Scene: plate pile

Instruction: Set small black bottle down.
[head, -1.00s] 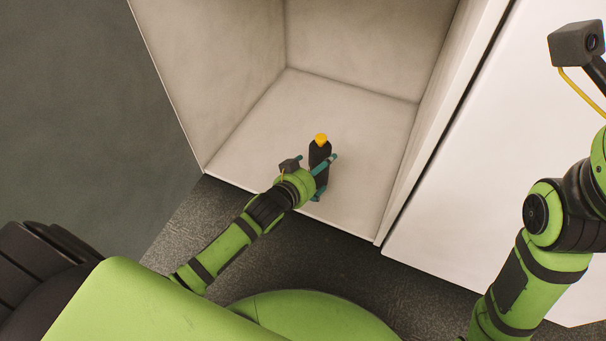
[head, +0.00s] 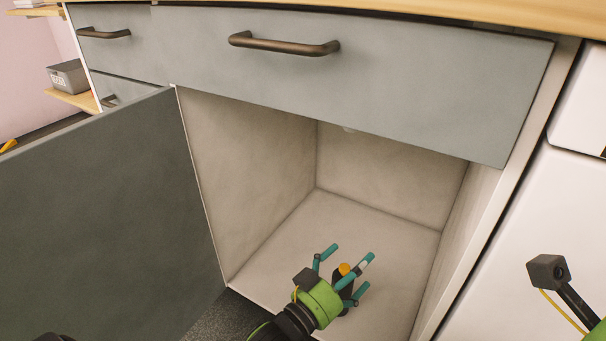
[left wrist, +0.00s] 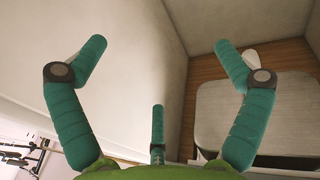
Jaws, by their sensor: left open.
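The small black bottle (head: 345,269) with an orange cap shows in the head view, low in the open cabinet and near its front. It looks upright over the cabinet floor (head: 385,235), but its base is hidden by my gripper. My left gripper (head: 351,262) is open, with its teal fingers spread around or just beside the bottle; I cannot tell which. The left wrist view shows the spread fingers (left wrist: 160,62) with nothing between them and no bottle. My right gripper is out of view; only part of my right arm shows at the right edge.
The cabinet's side walls (head: 250,180) stand close on both sides. A drawer front (head: 400,75) with a dark handle spans above the opening. The open grey door (head: 90,220) is at the left. The cabinet floor behind the bottle is clear.

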